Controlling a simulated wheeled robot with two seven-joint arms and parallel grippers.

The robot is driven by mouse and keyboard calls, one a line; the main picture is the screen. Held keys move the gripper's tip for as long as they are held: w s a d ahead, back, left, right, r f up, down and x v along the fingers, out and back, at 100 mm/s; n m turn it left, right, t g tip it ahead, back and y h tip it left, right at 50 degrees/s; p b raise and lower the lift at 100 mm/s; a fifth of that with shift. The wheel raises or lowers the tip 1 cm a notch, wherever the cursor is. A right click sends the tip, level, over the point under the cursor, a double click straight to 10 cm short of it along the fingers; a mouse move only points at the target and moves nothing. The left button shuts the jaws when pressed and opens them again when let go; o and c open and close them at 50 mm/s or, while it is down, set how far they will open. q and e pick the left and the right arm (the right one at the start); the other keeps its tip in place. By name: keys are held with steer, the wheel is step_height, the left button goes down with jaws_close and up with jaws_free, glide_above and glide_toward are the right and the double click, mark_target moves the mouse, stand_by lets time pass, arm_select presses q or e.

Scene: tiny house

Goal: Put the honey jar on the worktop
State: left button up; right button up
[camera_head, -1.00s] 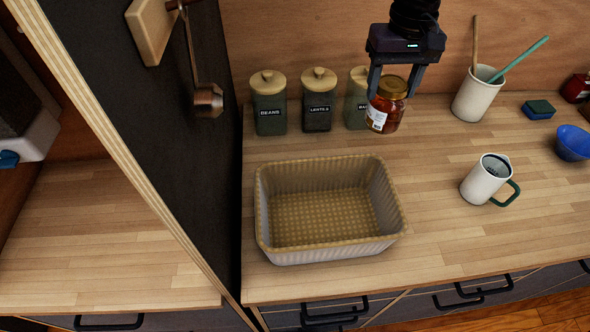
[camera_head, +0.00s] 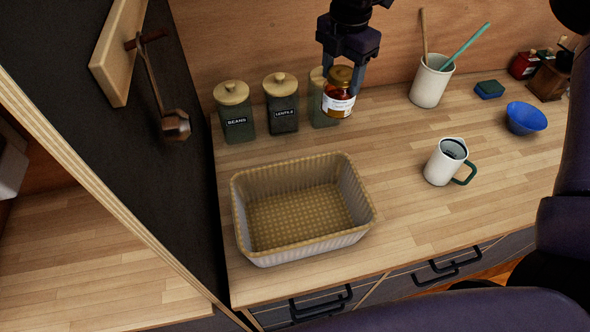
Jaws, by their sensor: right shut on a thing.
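The honey jar (camera_head: 338,104) has amber contents, a white label and a gold-brown lid. It hangs upright in my right gripper (camera_head: 342,84), which comes down from the top and is shut on it. Its base appears to be a little above the worktop (camera_head: 400,190), in front of the third canister (camera_head: 318,107), which it partly hides. The worktop is light striped wood. My left gripper is not in view.
A ribbed basket (camera_head: 370,214) stands empty at the front left. Beans (camera_head: 236,127) and lentils (camera_head: 283,120) canisters line the back. A white mug (camera_head: 440,165), a utensil crock (camera_head: 430,88), a sponge (camera_head: 489,90) and a blue bowl (camera_head: 525,119) stand right. Bare worktop lies between basket and mug.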

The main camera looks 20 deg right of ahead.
steer(key=n, duration=0.2)
steer(key=d+n, duration=0.1)
steer(key=n, duration=0.1)
steer(key=n+p, duration=0.1)
steer(key=n, duration=0.1)
steer(key=shift+w+d+r, duration=0.1)
steer(key=shift+d+r, duration=0.05)
steer(key=shift+d, duration=0.2)
steer(key=n, duration=0.2)
steer(key=d+n, duration=0.1)
steer(key=n, duration=0.3)
steer(key=shift+d+p, duration=0.3)
steer(key=shift+p, duration=0.1)
step_height(320, 180, down, 20)
steer(key=shift+f, duration=0.2)
steer(key=shift+f, duration=0.15)
steer(key=o, duration=1.3)
